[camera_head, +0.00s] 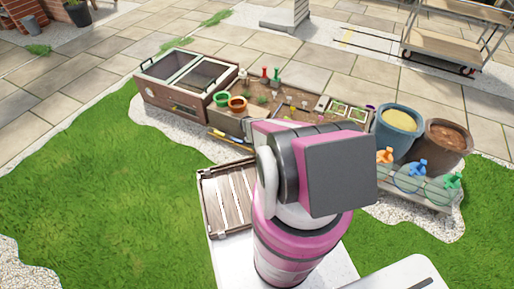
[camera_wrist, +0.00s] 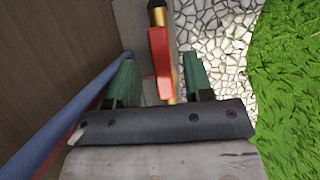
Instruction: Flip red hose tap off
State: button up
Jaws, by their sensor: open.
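The red hose tap handle (camera_wrist: 159,64) shows in the wrist view, at the top middle, with a brass part (camera_wrist: 157,14) of the tap above it. My gripper (camera_wrist: 161,72) is open, with one green finger on each side of the red handle. A gap shows on the left of the handle, and the right finger is closer to it. I cannot tell whether either finger touches it. In the head view my pink and grey arm covers the middle, and I make out neither the tap nor the fingers.
A blue hose or pipe (camera_wrist: 75,112) runs along the brown wall (camera_wrist: 45,50) left of my gripper. White gravel (camera_wrist: 215,40) and grass (camera_wrist: 288,80) lie to the right.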

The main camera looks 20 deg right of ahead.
jog(key=v, duration=0.9)
jog(key=shift+d+f, duration=0.1)
jog(key=s+a+r+m+t+y, duration=0.1)
jog(key=s+a+r+m, duration=0.2)
jog(key=r, duration=1)
jog(key=s+a+r+m+t+y, duration=0.1)
jog(key=s+a+r+m, duration=0.2)
jog(key=s+r, duration=0.7)
jog(key=s+a+r+m+t+y, duration=0.1)
jog(key=s+a+r+m, duration=0.2)
jog(key=s+r, duration=0.4)
notch_tip(320, 180, up, 9)
jog(key=shift+s+a+f, duration=0.2)
jog(key=shift+s, duration=0.05)
